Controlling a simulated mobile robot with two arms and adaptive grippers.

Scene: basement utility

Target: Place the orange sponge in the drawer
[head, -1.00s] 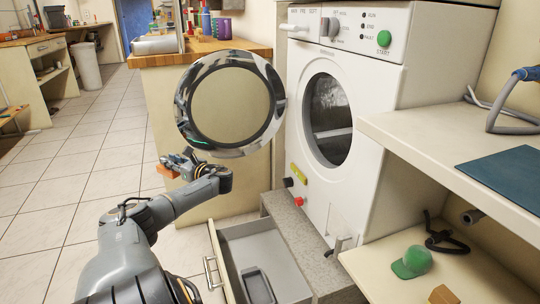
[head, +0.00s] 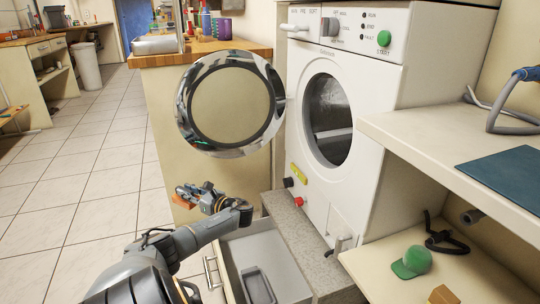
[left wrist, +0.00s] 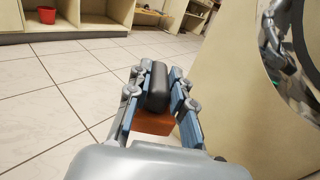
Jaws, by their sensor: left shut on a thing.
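The orange sponge (head: 184,203) is at the fingers of my left gripper (head: 190,191), in the air left of the open drawer. In the left wrist view the orange block (left wrist: 153,122) sits below a dark, rounded piece held between the two fingers; whether the two are one object is not clear. The drawer (head: 223,262) is pulled out under the washing machine, with its handle on the left side. It holds a small dark grey tray-like item (head: 258,287). My left forearm hides part of the drawer's near-left side. My right gripper is not in view.
The washing machine's round door (head: 230,103) stands open above my left gripper. A wooden-topped cabinet (head: 210,52) is behind. A bench with a shelf holding a green cap (head: 412,262) is on the right. The tiled floor on the left is clear.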

